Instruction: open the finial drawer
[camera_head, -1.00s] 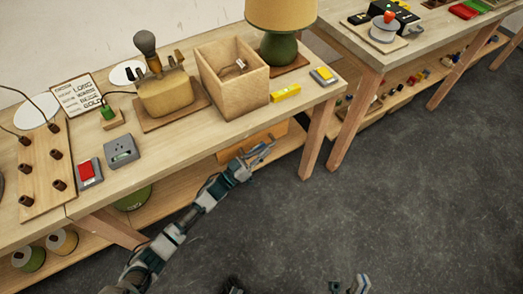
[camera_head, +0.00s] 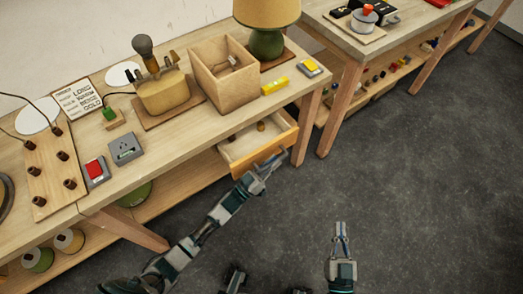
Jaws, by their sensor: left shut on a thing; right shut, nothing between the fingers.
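The drawer (camera_head: 283,143) under the workbench is pulled out, with its orange-brown front facing the floor area and its pale inside showing. A small brass-coloured piece (camera_head: 261,127) stands inside it near the back, and a darker small thing lies to its left. My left gripper (camera_head: 274,163) is at the middle of the drawer front, shut on what seems to be its handle; the fingers hide the handle. My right gripper (camera_head: 341,230) is shut and empty, over the bare floor to the right of the drawer.
On the bench (camera_head: 160,152) above stand an open wooden box (camera_head: 222,90), a yellow level (camera_head: 274,86), a green lamp (camera_head: 266,44) and switch boxes. A bench leg (camera_head: 307,125) is close right of the drawer. The floor in front is clear.

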